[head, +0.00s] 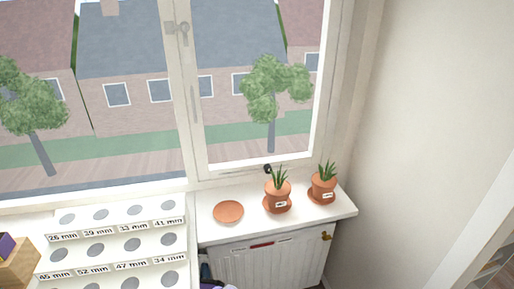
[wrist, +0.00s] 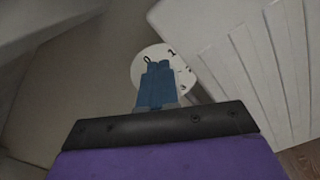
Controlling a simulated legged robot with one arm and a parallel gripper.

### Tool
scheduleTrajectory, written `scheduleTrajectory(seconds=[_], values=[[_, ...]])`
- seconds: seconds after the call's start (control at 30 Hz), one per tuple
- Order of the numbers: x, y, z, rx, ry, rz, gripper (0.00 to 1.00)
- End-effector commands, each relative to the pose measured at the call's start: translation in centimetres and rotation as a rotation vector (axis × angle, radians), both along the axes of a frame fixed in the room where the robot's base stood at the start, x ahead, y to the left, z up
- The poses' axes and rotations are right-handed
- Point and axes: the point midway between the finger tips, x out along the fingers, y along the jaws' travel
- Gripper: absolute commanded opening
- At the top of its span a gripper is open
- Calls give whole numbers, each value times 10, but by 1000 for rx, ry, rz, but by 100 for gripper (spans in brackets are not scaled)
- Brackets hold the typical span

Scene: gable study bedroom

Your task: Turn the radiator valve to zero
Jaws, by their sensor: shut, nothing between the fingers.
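The radiator valve (wrist: 178,64) is a round white dial with dark marks and a "1" near its top edge, in the wrist view. My gripper (wrist: 157,66) has blue fingers that are shut together and empty. The fingers overlap the dial in the picture and hide its middle and lower part; I cannot tell whether they touch it. A small dark loop shows at the left fingertip. The white ribbed radiator (head: 268,262) is under the sill in the head view and to the right of the dial in the wrist view (wrist: 250,70). My gripper is barely visible at the head view's bottom edge.
The white windowsill (head: 235,232) above the radiator holds two potted plants (head: 277,196) (head: 323,184) and a terracotta saucer (head: 228,211). A brass fitting (head: 326,236) is at the radiator's upper right. A white stepped board (head: 118,248) with labelled discs stands at left.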

Motion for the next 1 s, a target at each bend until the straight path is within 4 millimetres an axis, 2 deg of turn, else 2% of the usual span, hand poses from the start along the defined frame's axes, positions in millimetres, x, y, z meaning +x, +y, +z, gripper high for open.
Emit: scheduleTrajectory(seconds=[0.03,0.47,0.87,1.0], values=[[-4,6,-2,-2,7,12,0],[-6,15,-1,-3,10,10,0],[-7,12,7,-4,9,10,0],[-16,10,10,-2,6,9,0]])
